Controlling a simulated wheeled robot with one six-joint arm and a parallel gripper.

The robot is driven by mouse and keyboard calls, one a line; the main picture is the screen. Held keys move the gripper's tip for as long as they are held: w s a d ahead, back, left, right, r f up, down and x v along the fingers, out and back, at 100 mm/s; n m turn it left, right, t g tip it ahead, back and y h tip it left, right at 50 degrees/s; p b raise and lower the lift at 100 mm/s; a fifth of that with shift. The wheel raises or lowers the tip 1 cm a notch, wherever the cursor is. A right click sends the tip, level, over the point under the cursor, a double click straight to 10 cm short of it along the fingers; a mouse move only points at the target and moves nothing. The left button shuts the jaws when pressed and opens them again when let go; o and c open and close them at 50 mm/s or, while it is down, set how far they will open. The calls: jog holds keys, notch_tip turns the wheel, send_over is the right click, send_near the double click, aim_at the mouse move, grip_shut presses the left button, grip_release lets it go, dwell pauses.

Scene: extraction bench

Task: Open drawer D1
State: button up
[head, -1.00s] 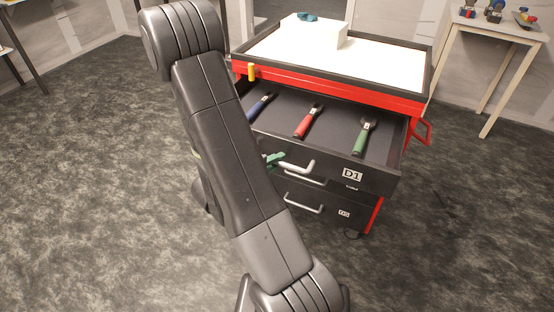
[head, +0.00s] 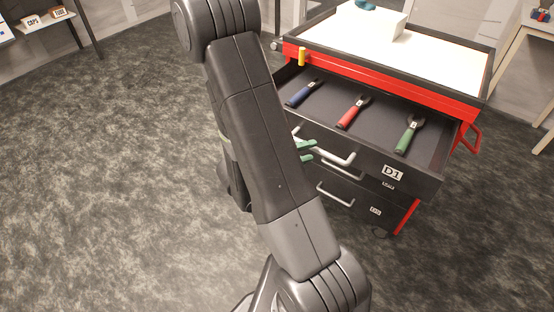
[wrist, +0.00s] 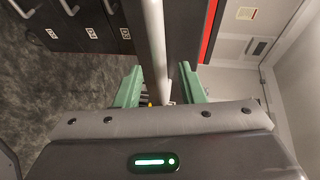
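The green fingers of my gripper (head: 306,150) are at the left end of this handle, partly hidden by my arm. In the wrist view, my gripper (wrist: 160,88) has its green fingers apart, with the grey handle bar (wrist: 153,35) running between them and gaps visible on both sides. Whether a finger touches the bar is unclear.
Blue (head: 301,95), red (head: 349,115) and green (head: 407,138) handled tools lie in the drawer. Lower drawers with handles (head: 335,195) are shut beneath. A white box (head: 372,22) stands on the cabinet top. Floor at left is clear; a side table (head: 535,50) stands at right.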

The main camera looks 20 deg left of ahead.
aim_at(313, 150)
jog(key=p+v, duration=0.1)
jog(key=v, duration=0.9)
dwell(0.6)
jog(key=shift+b+x, duration=0.7)
jog(key=shift+x, duration=5.9)
jog(key=shift+s+a, duration=0.1)
jog(key=shift+s, duration=0.05)
jog(key=shift+w+d+f, duration=0.1)
jog(key=shift+w+d, duration=0.25)
jog(key=shift+w, duration=0.4)
